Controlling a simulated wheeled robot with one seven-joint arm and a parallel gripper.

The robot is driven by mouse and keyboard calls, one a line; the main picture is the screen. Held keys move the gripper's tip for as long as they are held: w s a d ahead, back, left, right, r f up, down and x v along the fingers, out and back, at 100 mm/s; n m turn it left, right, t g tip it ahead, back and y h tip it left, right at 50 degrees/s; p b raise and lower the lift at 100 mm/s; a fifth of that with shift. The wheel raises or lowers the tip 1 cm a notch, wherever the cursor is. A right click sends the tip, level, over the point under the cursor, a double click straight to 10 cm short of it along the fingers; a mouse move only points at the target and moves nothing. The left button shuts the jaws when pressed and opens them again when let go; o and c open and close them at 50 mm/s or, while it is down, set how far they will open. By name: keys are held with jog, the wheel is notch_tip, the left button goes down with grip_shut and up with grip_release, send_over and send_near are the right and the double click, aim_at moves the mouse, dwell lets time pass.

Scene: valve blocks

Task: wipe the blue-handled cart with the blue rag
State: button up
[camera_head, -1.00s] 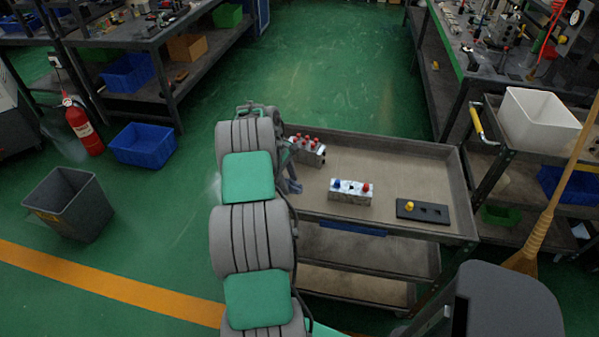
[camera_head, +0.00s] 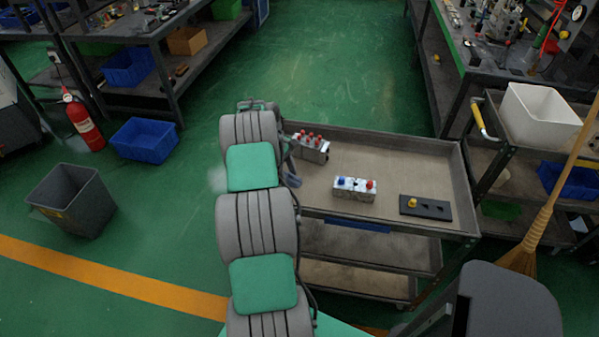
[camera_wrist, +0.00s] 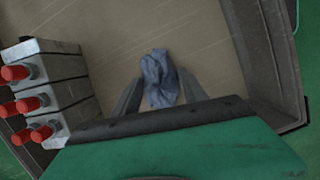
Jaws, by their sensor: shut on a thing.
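The blue-handled cart (camera_head: 400,150) stands in the middle of the head view, with a blue strip on its front side. Its tan top tray also fills much of the wrist view (camera_wrist: 110,22). The crumpled blue rag (camera_wrist: 158,70) is between the fingers of my gripper (camera_wrist: 160,92), which is shut on it. In the head view the rag (camera_head: 292,180) shows only as a small bit beside my arm, at the tray's left end. My arm hides most of the gripper there. I cannot tell whether the rag touches the tray.
A red-knobbed valve block (camera_head: 312,148) stands close to my gripper on the tray. A block with blue and red knobs (camera_head: 354,189) and a black plate with a yellow knob (camera_head: 425,207) sit further right. The tray has raised rims. Its middle and back are clear.

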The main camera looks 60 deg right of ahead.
jog(key=a, duration=0.2)
jog(key=s+a+p, duration=0.1)
jog(key=a, duration=0.1)
jog(key=shift+s+a, duration=0.1)
jog(key=shift+a, duration=0.3)
jog(key=shift+a+r+p, duration=0.15)
jog(key=shift+r+p, duration=0.45)
jog(key=shift+r, duration=0.55)
jog(key=shift+r+p, duration=2.1)
jog(key=shift+r, duration=0.85)
